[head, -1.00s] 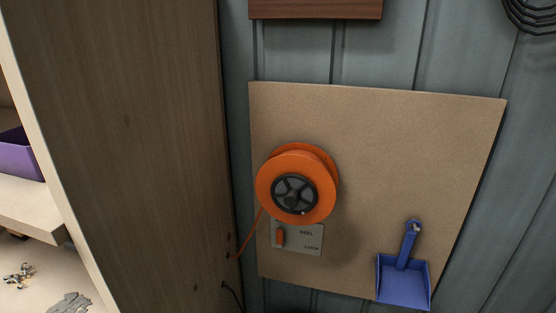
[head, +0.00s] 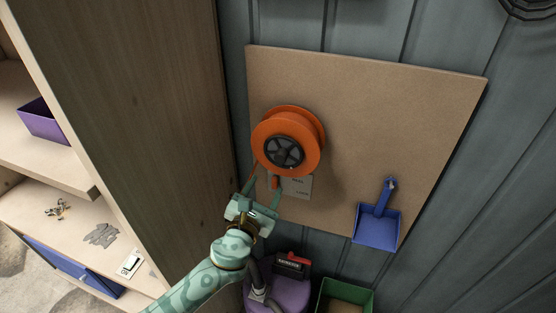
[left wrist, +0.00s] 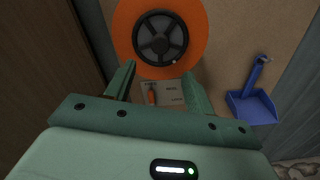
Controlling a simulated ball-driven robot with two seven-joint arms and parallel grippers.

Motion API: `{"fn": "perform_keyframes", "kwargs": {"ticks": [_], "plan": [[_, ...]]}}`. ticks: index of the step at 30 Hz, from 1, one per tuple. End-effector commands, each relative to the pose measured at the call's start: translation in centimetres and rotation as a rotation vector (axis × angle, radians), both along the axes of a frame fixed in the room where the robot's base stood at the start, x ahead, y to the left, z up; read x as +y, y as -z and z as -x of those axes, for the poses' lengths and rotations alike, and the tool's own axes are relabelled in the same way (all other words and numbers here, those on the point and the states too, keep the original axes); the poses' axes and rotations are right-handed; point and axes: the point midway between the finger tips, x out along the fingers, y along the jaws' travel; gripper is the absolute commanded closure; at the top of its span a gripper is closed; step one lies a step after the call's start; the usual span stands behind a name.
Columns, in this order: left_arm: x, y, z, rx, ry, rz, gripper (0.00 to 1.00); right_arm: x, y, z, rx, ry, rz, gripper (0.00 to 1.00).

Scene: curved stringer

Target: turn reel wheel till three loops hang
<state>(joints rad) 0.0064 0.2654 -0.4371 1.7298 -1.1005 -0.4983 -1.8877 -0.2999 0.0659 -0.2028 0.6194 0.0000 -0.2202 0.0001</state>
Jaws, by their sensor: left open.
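The orange reel (head: 306,128) with its dark spoked wheel (head: 284,151) is mounted on a tan board. It also shows at the top of the left wrist view (left wrist: 193,22). No hanging loops are visible. My right gripper is out of view.
A tall wooden cabinet side (head: 130,110) stands close on the left. A blue dustpan (head: 377,222) hangs at the board's (head: 400,120) lower right. A purple container (head: 280,293) and a green bin (head: 345,293) stand below. Shelves with small items are at far left.

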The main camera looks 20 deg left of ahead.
Motion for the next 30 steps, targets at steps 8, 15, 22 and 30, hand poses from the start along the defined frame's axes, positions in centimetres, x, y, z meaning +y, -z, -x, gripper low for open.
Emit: {"fn": "perform_keyframes", "kwargs": {"ticks": [8,15,22,30], "plan": [[-0.3,0.0,-7.2,-0.001,-0.001,0.003,0.46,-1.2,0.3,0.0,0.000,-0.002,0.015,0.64],[-0.4,0.1,-10.8,0.000,0.000,0.004,0.46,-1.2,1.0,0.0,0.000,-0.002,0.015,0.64],[-0.4,0.0,-11.6,0.001,0.001,0.005,0.46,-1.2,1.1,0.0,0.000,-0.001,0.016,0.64],[-0.4,0.0,-11.6,0.001,0.001,0.004,0.77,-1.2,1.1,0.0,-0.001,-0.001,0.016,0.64]]}}
